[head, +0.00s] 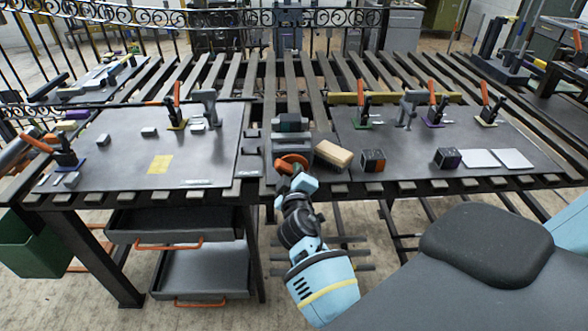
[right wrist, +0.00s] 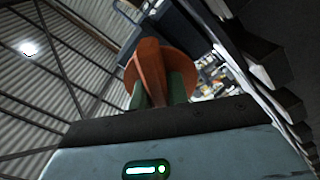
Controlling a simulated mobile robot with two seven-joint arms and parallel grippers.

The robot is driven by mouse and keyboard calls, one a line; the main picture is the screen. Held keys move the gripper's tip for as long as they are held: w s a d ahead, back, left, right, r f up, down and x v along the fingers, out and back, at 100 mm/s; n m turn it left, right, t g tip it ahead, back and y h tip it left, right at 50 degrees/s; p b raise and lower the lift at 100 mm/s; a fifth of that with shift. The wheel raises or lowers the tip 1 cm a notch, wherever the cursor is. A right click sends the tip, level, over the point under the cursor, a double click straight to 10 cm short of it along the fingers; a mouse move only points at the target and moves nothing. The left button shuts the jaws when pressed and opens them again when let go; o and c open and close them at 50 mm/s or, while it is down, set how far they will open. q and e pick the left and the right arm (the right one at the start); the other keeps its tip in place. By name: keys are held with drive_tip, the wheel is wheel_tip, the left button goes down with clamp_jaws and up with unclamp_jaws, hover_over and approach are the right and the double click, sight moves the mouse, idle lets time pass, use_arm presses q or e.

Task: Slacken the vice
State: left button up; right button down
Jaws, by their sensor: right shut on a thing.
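The vice (head: 292,145) is a dark grey block at the front edge of the table, near the middle of the head view. A dark greenish part shows at its top; whether it is clamped there I cannot tell. An orange round handle (head: 292,161) faces me on the vice's front. My right gripper (head: 294,171) is at this handle. In the right wrist view, the handle (right wrist: 150,63) sits between the two green fingers, which are shut on its raised middle grip. The fingertips are partly hidden behind the orange part. My left gripper is not in view.
A tan block (head: 333,154) and a dark cube with an orange face (head: 373,160) lie just right of the vice. Dark plates with several toggle clamps (head: 177,108) lie on both sides. Open drawers (head: 190,222) hang below the table at left.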

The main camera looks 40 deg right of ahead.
drive_tip(key=n, duration=0.3)
drive_tip(key=shift+r+n, duration=0.2)
drive_tip(key=shift+n, duration=0.2)
drive_tip(key=n+p, duration=0.1)
drive_tip(key=n, duration=0.2)
drive_tip(key=shift+r+n, duration=0.1)
drive_tip(key=shift+n, duration=0.2)
drive_tip(key=n+p, duration=0.2)
drive_tip(key=n, duration=0.2)
drive_tip(key=shift+r, duration=0.15)
drive_tip(key=n+p, duration=0.1)
drive_tip(key=n, duration=0.7)
drive_tip(key=shift+n, duration=0.3)
drive_tip(key=n, duration=0.4)
drive_tip(key=shift+w+n, duration=0.1)
drive_tip(key=shift+n, duration=0.2)
drive_tip(key=n, duration=0.4)
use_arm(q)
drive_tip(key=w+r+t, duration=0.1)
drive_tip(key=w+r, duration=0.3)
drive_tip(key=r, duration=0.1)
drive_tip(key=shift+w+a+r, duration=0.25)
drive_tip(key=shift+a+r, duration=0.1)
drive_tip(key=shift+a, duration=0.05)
use_arm(e)
drive_tip(key=shift+a+r+n, duration=0.1)
drive_tip(key=shift+n, duration=1.6)
